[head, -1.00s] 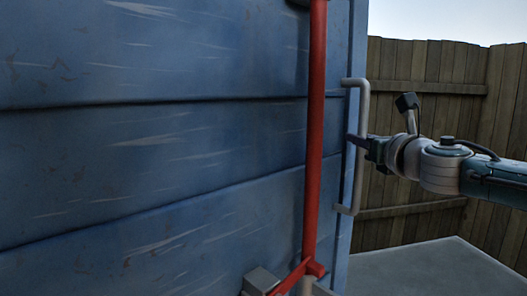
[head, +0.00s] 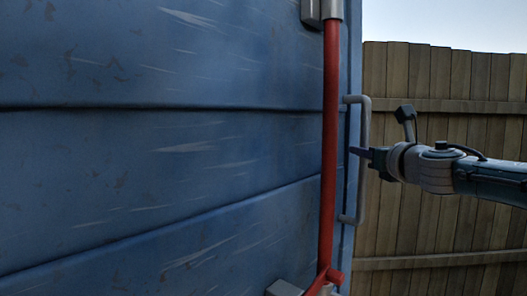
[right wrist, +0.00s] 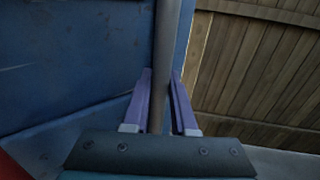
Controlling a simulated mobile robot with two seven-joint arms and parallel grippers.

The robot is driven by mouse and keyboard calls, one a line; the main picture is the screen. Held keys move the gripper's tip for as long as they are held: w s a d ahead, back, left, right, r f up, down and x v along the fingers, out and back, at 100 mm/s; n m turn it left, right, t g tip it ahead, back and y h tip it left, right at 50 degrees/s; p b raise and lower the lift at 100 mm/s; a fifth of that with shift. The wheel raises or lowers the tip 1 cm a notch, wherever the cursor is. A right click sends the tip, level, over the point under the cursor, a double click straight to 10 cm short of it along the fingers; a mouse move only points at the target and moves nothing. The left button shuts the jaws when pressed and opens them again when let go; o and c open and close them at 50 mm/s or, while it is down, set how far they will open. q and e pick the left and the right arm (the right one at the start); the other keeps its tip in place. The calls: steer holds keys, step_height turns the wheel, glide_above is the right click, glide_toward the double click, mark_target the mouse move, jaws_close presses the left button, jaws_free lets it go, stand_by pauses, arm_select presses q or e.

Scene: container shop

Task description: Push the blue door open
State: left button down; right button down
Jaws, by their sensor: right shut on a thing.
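The blue door (head: 150,150) fills the left and middle of the head view, with scratched horizontal panels. A grey vertical handle (head: 365,125) is fixed near its right edge. My right gripper (head: 361,152) comes in from the right and is shut on the handle at about mid-height. In the right wrist view the grey handle bar (right wrist: 166,60) runs between the two purple fingers of the gripper (right wrist: 160,85), with the blue door (right wrist: 70,60) to its left. My left gripper is not in view.
A red vertical bar (head: 331,130) runs along the door just left of the handle, with grey fittings at top and bottom. A wooden plank fence (head: 440,240) stands behind on the right. Sky shows above it.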

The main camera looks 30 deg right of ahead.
steer(key=shift+w, duration=0.25)
steer(key=c, duration=0.7)
jaws_free()
steer(key=shift+c, duration=0.2)
steer(key=shift+s+a, duration=0.1)
steer(key=v, duration=0.9)
steer(key=shift+s, duration=0.35)
steer(key=shift+a, duration=0.1)
